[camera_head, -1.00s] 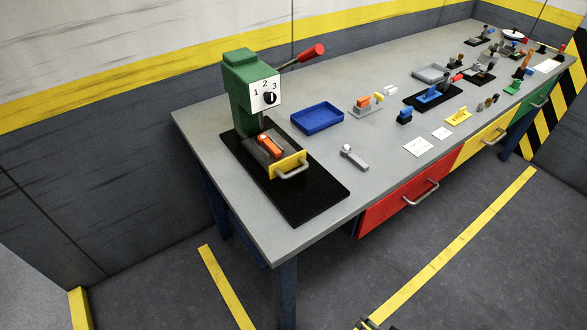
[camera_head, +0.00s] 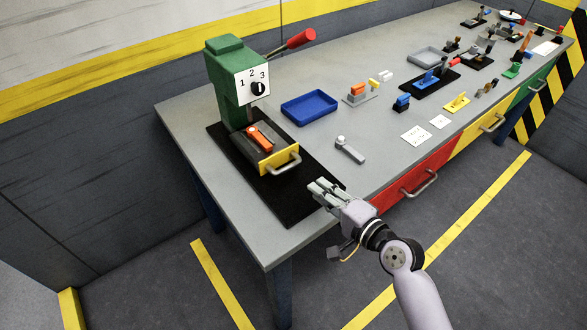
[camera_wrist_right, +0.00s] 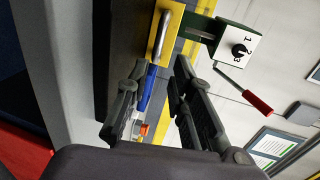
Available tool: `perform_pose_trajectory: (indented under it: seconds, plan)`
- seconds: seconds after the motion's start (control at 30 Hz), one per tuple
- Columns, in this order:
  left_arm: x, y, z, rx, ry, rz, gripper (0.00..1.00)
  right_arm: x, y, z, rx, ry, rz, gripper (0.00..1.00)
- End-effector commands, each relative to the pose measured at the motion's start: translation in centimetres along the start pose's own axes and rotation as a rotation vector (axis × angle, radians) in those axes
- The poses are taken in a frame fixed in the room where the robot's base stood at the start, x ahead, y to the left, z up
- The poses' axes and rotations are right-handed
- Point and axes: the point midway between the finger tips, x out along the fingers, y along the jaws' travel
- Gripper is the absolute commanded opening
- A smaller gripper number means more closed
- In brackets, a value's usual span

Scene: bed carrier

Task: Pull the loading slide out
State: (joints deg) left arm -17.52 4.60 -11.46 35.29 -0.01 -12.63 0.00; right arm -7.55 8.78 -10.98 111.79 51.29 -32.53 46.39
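The loading slide (camera_head: 245,149) is a dark grey block with an orange part on top, a yellow front plate (camera_head: 264,163) and a grey bar handle (camera_head: 289,166). It sits at the base of the green press (camera_head: 226,85) on a black base plate. My right gripper (camera_head: 318,190) is in front of the handle, toward the near table edge, and empty. In the right wrist view its fingers (camera_wrist_right: 160,68) are spread apart, with the handle (camera_wrist_right: 153,58) and yellow plate (camera_wrist_right: 167,30) ahead between them, apparently untouched. My left gripper is not in view.
A blue tray (camera_head: 309,107) and a small grey lever piece (camera_head: 350,150) lie right of the slide. The press has a red-tipped lever (camera_head: 300,38) at its upper right. The black plate (camera_head: 295,200) is bare in front of the handle.

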Motion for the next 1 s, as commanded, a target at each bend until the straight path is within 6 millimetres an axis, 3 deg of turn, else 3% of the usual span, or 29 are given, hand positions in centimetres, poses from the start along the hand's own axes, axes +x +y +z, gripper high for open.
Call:
perform_pose_trajectory:
  seconds: [0.3,0.5,0.7,1.0]
  plan:
    - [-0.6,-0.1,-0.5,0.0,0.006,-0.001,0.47,7.1,-0.1,-0.1,0.0,0.001,-0.001,0.21]
    - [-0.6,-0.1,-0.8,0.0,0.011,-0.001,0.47,10.1,0.0,-0.1,-0.001,0.002,0.0,0.21]
    - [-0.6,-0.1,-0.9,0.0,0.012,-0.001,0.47,11.2,0.1,-0.1,-0.003,0.001,0.001,0.21]
    - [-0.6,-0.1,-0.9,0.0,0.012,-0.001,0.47,11.3,0.1,-0.1,-0.002,0.002,0.001,0.19]
